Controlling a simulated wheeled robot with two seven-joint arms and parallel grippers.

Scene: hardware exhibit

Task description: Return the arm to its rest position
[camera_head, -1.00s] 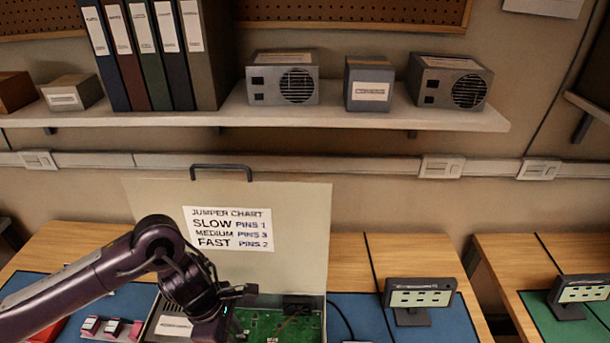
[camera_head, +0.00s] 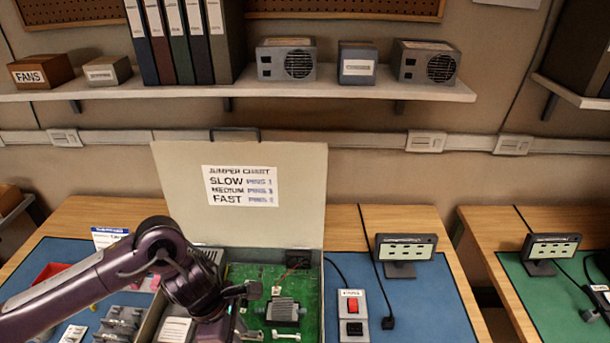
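My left arm (camera_head: 85,287) comes in from the left, bent at a dark purple joint. Its gripper (camera_head: 238,308) points down over the left part of an open case (camera_head: 322,235) with a green circuit board (camera_head: 256,272) inside. The fingers are small and partly hidden, so I cannot tell whether they are open or shut, or whether they touch anything. My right gripper is not in view.
The case's upright lid (camera_head: 290,165) carries a jumper chart (camera_head: 240,186). Grey metal parts (camera_head: 122,322) lie to its left. A red-switch box (camera_head: 352,303) and a small display (camera_head: 405,248) stand to its right. A loaded shelf (camera_head: 300,85) runs above.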

